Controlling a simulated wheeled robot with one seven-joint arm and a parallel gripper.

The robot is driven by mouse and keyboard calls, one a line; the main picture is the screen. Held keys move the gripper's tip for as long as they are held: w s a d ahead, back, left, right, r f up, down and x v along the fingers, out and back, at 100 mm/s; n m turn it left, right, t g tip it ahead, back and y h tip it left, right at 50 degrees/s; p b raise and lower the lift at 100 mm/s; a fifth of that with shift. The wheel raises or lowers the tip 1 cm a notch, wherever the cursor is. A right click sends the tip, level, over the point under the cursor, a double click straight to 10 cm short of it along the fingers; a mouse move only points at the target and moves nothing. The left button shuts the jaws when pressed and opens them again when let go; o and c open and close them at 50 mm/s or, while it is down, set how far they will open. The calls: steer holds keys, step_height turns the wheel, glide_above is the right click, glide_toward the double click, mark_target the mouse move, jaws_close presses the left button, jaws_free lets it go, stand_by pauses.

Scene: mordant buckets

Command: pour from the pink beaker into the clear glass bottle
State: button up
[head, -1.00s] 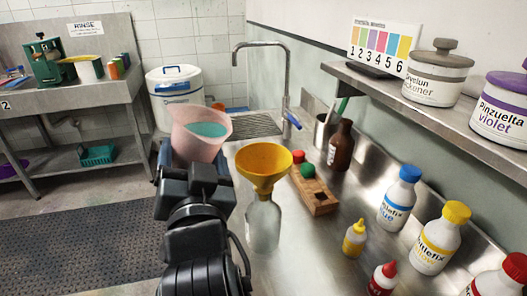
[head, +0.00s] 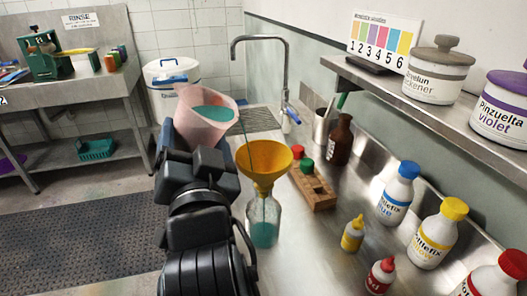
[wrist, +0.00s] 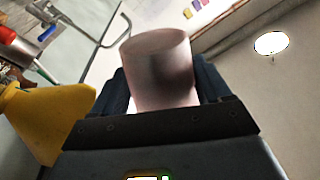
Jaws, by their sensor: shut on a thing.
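The pink beaker (head: 203,132) holds teal liquid and is tilted to the right in the head view. My gripper (head: 190,150) is shut on it; the fingertips are largely hidden behind my wrist. In the wrist view the beaker (wrist: 160,75) sits between the jaws (wrist: 160,95). A thin teal stream runs from the beaker's lip into the yellow funnel (head: 264,163). The funnel sits in the mouth of the clear glass bottle (head: 265,212), which stands upright on the steel counter. Teal liquid shows in the lower part of the bottle. The funnel also shows in the wrist view (wrist: 48,120).
A wooden block with coloured stoppers (head: 315,190) stands right of the funnel. A brown bottle (head: 340,142) and a faucet (head: 286,75) are behind. Several squeeze bottles, such as the blue-capped one (head: 398,195), line the right. A shelf (head: 430,105) overhangs the right side.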

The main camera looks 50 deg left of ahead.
steer(key=shift+w+d+r+m, duration=0.3)
steer(key=shift+r+m, duration=0.1)
steer(key=shift+m, duration=0.3)
stand_by(1.1)
